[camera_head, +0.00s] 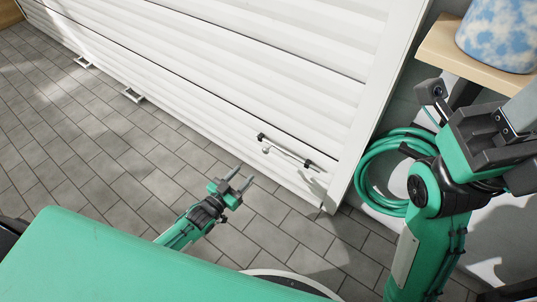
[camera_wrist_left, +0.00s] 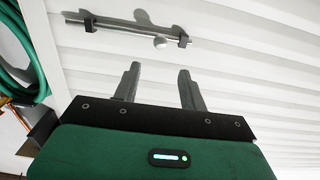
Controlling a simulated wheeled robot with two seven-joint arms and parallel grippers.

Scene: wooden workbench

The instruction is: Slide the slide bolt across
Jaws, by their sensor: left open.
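The slide bolt (camera_head: 290,154) is a thin metal rod in two black brackets, low on the white slatted shutter. Its round knob (camera_head: 266,149) sits near the left bracket in the head view. In the left wrist view the rod (camera_wrist_left: 118,23) crosses the top, and the knob (camera_wrist_left: 160,42) lies between the brackets, closer to the right one. My left gripper (camera_head: 243,175) is open and empty, just short of the bolt. In the left wrist view its two fingers (camera_wrist_left: 159,70) point at the knob, which lines up with the gap, apart from both.
A green coiled hose (camera_head: 371,172) hangs right of the shutter frame and also shows in the left wrist view (camera_wrist_left: 22,60). A wooden shelf (camera_head: 448,48) carries a blue-and-white pot (camera_head: 498,34). My right arm is raised at the right; its fingers are unclear. Grey tiled floor is clear.

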